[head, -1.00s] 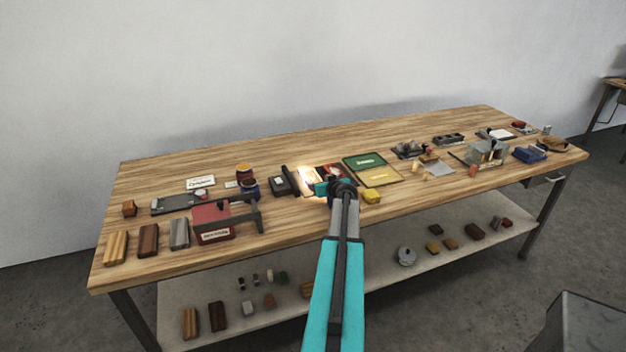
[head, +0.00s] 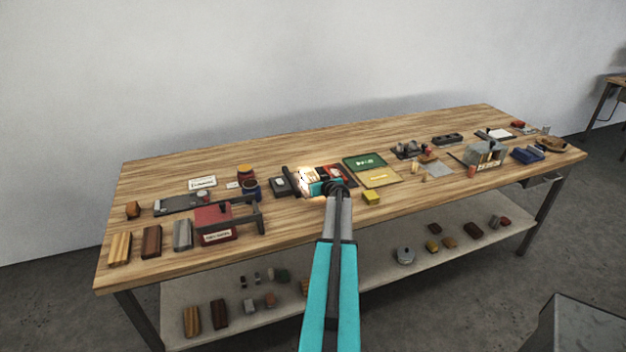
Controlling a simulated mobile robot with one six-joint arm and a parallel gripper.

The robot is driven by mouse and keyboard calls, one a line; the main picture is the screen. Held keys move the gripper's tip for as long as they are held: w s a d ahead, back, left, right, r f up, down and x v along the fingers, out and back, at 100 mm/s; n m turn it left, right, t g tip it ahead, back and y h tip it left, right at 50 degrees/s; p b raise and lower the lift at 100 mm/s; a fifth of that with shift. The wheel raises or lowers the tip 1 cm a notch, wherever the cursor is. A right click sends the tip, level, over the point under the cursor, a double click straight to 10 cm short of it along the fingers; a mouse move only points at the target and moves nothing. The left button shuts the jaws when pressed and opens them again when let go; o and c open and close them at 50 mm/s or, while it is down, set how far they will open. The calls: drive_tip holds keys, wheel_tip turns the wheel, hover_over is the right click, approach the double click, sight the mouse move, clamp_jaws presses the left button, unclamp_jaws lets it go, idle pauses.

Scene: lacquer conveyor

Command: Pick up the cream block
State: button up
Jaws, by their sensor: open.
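My gripper (head: 316,187), with teal parts, is over the middle of the workbench, pointing left and away from me. It is small in the view and partly hidden by my own wrist. A pale cream patch (head: 311,174), likely the cream block, shows just behind and left of the gripper under a bright glow. Its outline is washed out, and I cannot tell whether the gripper touches it. Nothing is visibly held.
The workbench (head: 150,180) is crowded. A yellow block (head: 371,197) lies right of my wrist, in front of a green and yellow board (head: 379,178). A dark upright part (head: 289,180) stands close left of the gripper. A red box (head: 215,222) stands further left.

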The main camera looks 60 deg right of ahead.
sight(316, 174)
idle(0.4)
drive_tip(key=c, duration=1.2)
drive_tip(key=shift+r, duration=0.15)
drive_tip(key=shift+r+b, duration=0.5)
drive_tip(key=shift+r, duration=0.15)
drive_tip(key=shift+r+b, duration=0.5)
drive_tip(key=shift+r, duration=0.4)
drive_tip(key=s+a+b, duration=0.2)
drive_tip(key=s, duration=0.2)
drive_tip(key=s+a+r+b, duration=0.1)
drive_tip(key=s+a+b, duration=0.1)
drive_tip(key=s, duration=0.3)
drive_tip(key=s+a+b, duration=0.2)
drive_tip(key=s+a, duration=0.1)
drive_tip(key=s, duration=0.2)
drive_tip(key=shift+a+r, duration=0.35)
drive_tip(key=shift+a, duration=0.05)
